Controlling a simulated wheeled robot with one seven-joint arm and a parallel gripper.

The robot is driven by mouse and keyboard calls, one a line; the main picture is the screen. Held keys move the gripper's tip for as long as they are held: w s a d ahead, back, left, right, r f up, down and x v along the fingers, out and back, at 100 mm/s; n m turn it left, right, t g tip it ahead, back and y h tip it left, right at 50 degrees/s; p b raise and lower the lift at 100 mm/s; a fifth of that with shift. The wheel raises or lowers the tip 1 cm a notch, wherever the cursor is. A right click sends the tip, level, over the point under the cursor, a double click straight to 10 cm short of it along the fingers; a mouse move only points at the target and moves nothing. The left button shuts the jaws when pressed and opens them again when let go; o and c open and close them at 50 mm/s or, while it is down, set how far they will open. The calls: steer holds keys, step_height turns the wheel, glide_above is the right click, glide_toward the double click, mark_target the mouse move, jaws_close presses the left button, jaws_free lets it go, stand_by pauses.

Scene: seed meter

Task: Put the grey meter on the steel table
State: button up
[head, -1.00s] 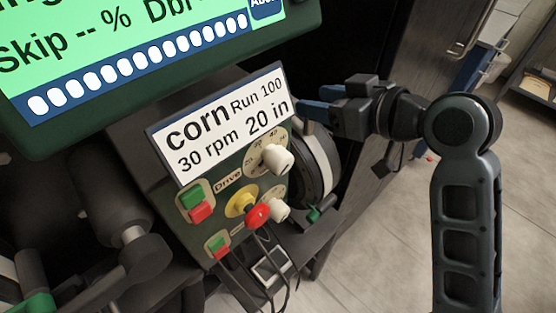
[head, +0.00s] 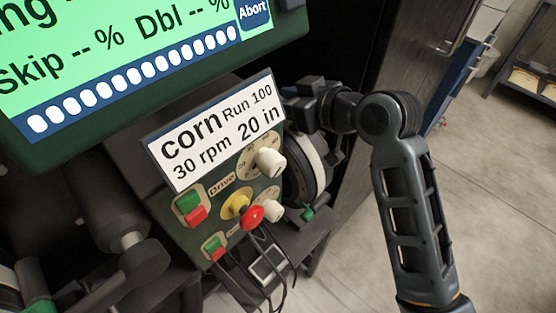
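A round dark-grey disc-shaped unit with a pale rim (head: 312,168), which looks like the meter, is mounted at the right side of the green control box; the box hides its left part. My gripper (head: 296,98) is just above it, beside the label card's right edge. Its fingertips are partly hidden behind the card, so I cannot tell whether they are open or touch the unit. I cannot make out a surface that is clearly the steel table.
The control box has a label card (head: 216,130), knobs, and a red button (head: 251,217) with dangling cables. A large green-screened monitor (head: 130,60) hangs close above. A dark cabinet (head: 425,65) stands behind my arm. A shelf (head: 535,75) is far right; open floor lies at right.

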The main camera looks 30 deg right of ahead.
jaws_close()
stand_by(1.0)
steer(key=shift+r, duration=0.3)
